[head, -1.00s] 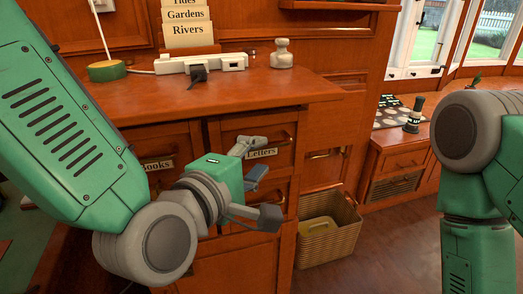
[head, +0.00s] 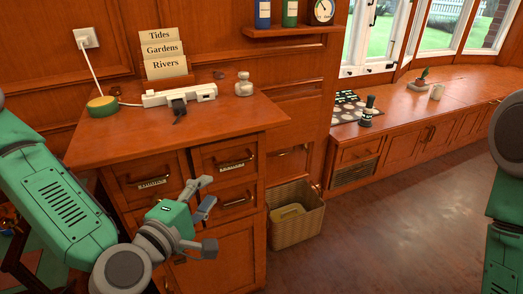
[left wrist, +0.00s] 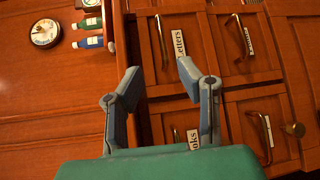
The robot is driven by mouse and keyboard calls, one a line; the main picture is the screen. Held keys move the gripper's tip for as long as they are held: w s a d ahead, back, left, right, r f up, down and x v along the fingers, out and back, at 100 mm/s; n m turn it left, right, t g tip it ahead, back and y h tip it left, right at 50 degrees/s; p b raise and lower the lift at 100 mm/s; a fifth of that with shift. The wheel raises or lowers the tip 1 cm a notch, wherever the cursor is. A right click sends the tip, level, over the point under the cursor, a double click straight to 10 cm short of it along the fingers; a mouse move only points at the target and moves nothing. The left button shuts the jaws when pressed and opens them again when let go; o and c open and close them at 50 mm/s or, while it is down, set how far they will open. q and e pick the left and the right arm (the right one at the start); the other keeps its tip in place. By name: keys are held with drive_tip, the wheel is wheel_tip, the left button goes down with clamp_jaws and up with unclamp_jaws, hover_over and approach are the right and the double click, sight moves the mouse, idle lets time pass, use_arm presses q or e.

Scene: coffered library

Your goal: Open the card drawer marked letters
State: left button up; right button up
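My left gripper (head: 207,216) is in front of the desk, below and left of that handle in the head view. Its fingers (left wrist: 159,78) are spread with nothing between them, apart from the handle. My right gripper is out of view.
The books drawer (head: 138,194) is left of the letters drawer, and another drawer (head: 226,204) is below it. A wicker basket (head: 297,226) stands on the floor right of the desk. A power strip (head: 180,94) and a pale jar (head: 244,87) stand on the desktop.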

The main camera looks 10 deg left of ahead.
sight(234, 164)
use_arm(q)
drive_tip(key=x, duration=0.4)
drive_tip(key=b+x, duration=0.1)
drive_tip(key=x, duration=0.8)
drive_tip(key=shift+w+a+f, duration=0.25)
drive_tip(key=shift+a, duration=0.1)
clamp_jaws()
